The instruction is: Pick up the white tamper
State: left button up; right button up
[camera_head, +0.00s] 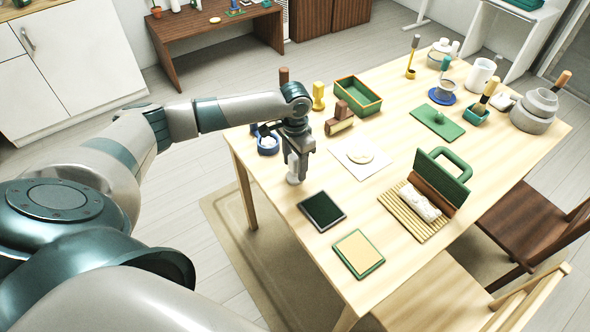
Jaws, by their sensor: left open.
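The white tamper (292,178) stands on the wooden table (279,191) near its left edge in the head view. My left gripper (296,168) points down right over it, with the fingers open at the tamper's upper part. The gripper hides the top of the tamper, and I cannot tell whether a finger touches it. My right gripper is not in view.
A blue bowl (267,148) stands close behind left of the gripper. A white sheet (350,166) with a round pale piece lies to the right. A dark green-black pad (321,211) lies in front. Bare wood lies between these things.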

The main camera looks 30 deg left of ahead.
pick_arm(q)
jog(key=shift+f, duration=0.15)
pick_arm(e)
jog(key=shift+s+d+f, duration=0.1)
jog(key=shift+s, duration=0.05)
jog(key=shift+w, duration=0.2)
pick_arm(q)
grip_shut()
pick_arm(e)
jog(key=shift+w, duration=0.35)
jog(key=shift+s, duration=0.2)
